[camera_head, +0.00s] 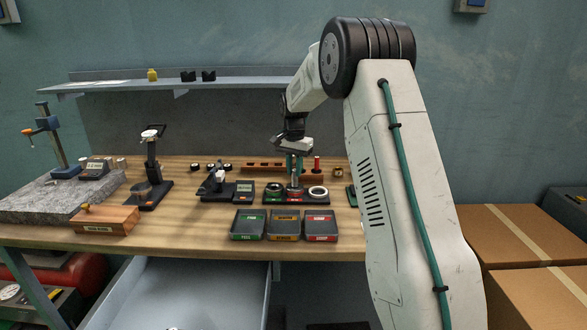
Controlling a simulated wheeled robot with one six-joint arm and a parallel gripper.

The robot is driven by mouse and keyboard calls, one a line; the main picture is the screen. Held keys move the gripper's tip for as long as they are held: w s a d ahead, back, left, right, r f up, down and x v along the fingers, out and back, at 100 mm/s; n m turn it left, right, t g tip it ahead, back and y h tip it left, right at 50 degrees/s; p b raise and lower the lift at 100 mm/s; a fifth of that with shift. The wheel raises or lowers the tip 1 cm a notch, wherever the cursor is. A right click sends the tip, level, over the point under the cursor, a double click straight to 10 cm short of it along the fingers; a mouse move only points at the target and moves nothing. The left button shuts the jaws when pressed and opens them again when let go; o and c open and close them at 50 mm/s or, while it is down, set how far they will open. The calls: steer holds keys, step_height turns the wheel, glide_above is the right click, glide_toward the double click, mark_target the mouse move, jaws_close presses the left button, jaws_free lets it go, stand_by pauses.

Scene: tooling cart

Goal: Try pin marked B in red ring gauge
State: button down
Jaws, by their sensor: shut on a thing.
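My gripper (294,166) points down over the right part of the bench. It is shut on a slim pin (295,183), mostly hidden by the fingers; no letter on it can be read. The pin's lower end is over or at the middle of the ring gauge stand (297,202). I cannot tell whether it is inside a ring. A ring (275,191) shows at the stand's left and a pale ring (317,191) at its right. The stand carries small green and red marks; which ring is the red gauge is unclear at this size.
A pin rack (262,166) with a red-topped pin (317,163) stands behind. Green (249,225), orange (284,225) and red (319,225) labelled trays lie in front. A gauge with display (243,190) is left of the stand. A shelf (200,84) runs above.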

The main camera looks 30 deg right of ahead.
steer(key=shift+s+f, duration=0.1)
steer(key=shift+f, duration=0.5)
stand_by(1.6)
steer(key=shift+r, duration=0.8)
stand_by(0.6)
steer(key=shift+f, duration=0.8)
stand_by(2.5)
steer(key=shift+r, duration=0.75)
stand_by(0.3)
